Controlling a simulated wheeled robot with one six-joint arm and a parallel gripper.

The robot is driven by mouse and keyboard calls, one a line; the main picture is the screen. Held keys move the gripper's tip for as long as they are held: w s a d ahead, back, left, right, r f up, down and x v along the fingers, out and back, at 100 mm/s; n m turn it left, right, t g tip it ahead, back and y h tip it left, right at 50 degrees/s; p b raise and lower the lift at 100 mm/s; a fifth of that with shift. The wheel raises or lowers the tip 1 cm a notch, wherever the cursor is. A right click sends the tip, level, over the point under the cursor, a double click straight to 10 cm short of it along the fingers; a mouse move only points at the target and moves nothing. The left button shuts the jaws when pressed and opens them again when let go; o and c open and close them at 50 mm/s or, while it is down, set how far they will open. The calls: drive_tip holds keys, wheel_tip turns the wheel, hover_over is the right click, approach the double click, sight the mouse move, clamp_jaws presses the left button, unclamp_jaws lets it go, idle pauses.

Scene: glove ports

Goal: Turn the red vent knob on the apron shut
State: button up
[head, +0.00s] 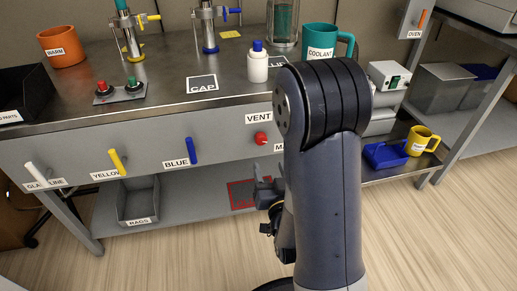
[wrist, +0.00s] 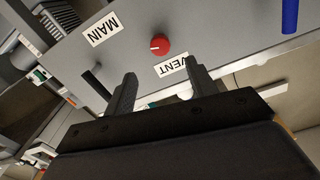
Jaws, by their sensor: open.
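The red vent knob (head: 261,138) sits on the grey apron (head: 222,137) of the bench, below the VENT label (head: 258,118). In the wrist view the round red knob (wrist: 160,44) carries a small white mark on its face. My gripper (head: 266,190) is below the knob in the head view, partly hidden by my arm. In the wrist view its two fingers (wrist: 158,78) are apart with nothing between them, and the knob lies beyond the fingertips, not touched.
A blue handle (head: 192,150), a yellow handle (head: 117,161) and a white handle (head: 36,172) stick out from the apron to the left. A dark handle (wrist: 92,81) is near the MAIN label (wrist: 104,29). A lower shelf (head: 180,192) runs beneath.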

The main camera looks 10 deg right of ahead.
sight(262, 142)
drive_tip(key=w, duration=1)
drive_tip(key=shift+w+d, duration=0.15)
drive_tip(key=c, duration=1)
